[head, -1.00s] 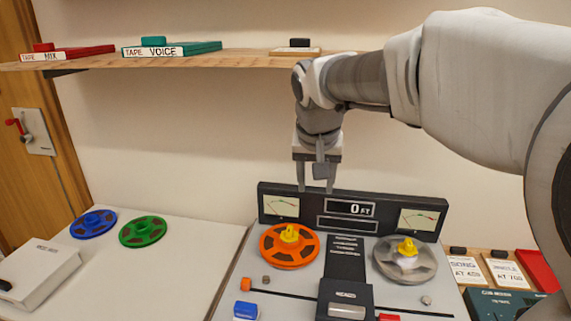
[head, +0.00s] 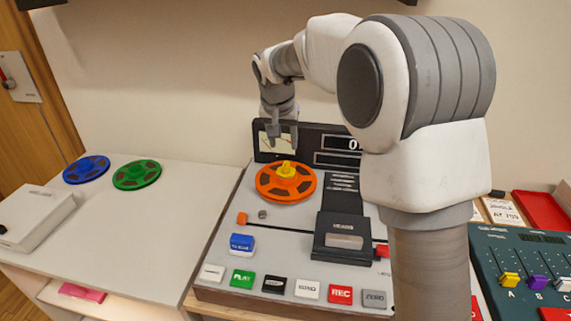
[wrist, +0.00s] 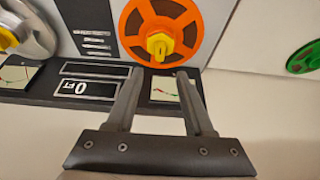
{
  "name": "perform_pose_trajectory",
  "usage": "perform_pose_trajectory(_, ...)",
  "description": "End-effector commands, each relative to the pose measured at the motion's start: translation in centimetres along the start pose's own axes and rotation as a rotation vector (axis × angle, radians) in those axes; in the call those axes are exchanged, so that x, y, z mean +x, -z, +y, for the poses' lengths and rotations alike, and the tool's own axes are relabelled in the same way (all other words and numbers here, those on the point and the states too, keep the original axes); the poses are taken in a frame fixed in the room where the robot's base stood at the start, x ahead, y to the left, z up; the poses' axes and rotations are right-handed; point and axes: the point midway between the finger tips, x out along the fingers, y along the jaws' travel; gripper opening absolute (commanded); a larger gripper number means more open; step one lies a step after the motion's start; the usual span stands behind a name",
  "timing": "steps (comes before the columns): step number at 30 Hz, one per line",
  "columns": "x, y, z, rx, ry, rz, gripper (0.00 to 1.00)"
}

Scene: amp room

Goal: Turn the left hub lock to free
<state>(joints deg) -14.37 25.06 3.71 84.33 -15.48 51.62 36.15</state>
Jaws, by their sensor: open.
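The left hub lock is a yellow knob (head: 286,170) at the centre of the orange reel (head: 270,186) on the tape deck's left side. In the wrist view the yellow knob (wrist: 160,46) sits on the orange reel (wrist: 186,20), just beyond my fingertips and roughly centred between them. My gripper (head: 282,136) is open and empty. It points down in front of the left meter, above and behind the knob and apart from it. My gripper also shows in the wrist view (wrist: 160,74). The right reel's yellow knob (wrist: 8,38) shows at the wrist view's left edge; my arm hides it in the head view.
The deck's meter panel (head: 300,146) stands upright close behind the orange reel. Blue (head: 87,169) and green (head: 137,174) reels lie on the left counter. A mixer (head: 525,262) with coloured faders is at right. My arm covers the deck's right side.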

Motion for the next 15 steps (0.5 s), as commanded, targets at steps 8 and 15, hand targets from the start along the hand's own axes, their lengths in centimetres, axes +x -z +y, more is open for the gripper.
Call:
perform_pose_trajectory(8,6.1,-0.1,0.0,-0.001,-0.002,-0.002,0.53)
perform_pose_trajectory(15,8.9,0.0,0.0,0.000,0.000,0.000,0.53)
